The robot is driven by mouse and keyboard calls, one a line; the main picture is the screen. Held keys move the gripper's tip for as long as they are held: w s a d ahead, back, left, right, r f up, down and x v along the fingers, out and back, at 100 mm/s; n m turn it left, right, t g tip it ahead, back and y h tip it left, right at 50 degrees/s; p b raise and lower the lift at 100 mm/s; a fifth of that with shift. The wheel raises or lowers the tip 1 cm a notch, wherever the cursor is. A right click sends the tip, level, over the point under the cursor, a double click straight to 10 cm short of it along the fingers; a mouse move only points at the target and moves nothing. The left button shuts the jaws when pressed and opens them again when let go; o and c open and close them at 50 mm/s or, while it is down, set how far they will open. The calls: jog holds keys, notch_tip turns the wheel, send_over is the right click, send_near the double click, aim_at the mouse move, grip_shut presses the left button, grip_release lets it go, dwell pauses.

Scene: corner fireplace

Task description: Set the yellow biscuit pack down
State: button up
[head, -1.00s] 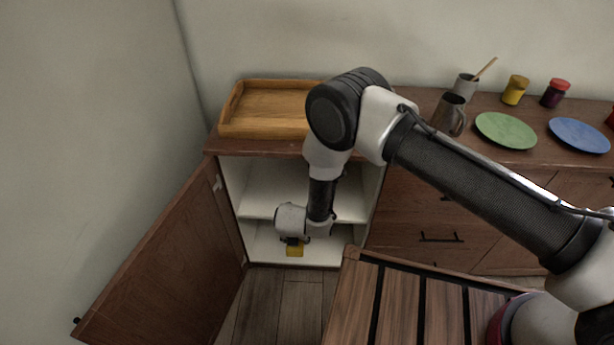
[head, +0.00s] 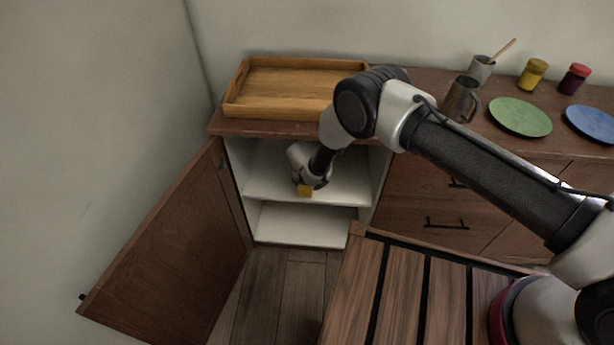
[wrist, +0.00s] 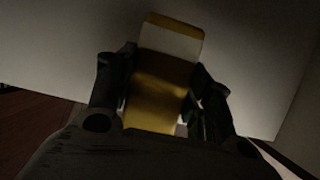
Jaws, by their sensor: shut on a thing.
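The yellow biscuit pack (head: 304,190) is at my gripper in the open cabinet, by the front of the middle shelf (head: 345,190). In the wrist view the pack (wrist: 160,85), yellow with a pale band, stands between the two fingers of my gripper (wrist: 160,100). My gripper (head: 310,182) is shut on it. A pale shelf surface (wrist: 70,45) lies behind the pack in the wrist view. I cannot tell whether the pack touches the shelf.
The cabinet door (head: 165,245) stands open on the left. The lower shelf (head: 300,228) looks empty. A wooden tray (head: 290,112) is on top. A mug (head: 460,100), a green plate (head: 520,117) and a blue plate (head: 592,124) stand right. A slatted wooden surface (head: 395,300) is in front.

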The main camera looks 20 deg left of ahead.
aim_at(303, 191)
jog(key=w, duration=0.2)
jog(key=shift+w+a, duration=0.35)
jog(key=shift+w, duration=0.05)
jog(key=shift+f, duration=0.75)
jog(key=shift+f, duration=0.1)
jog(key=o, duration=1.2)
jog(key=shift+r, duration=0.25)
jog(key=s+d, duration=0.1)
jog(key=s, duration=0.3)
jog(key=s+d, duration=0.1)
jog(key=s, duration=0.3)
jog(key=s+d, duration=0.1)
jog(key=s, duration=0.3)
jog(key=shift+s+r, duration=0.1)
jog(key=shift+r, duration=0.3)
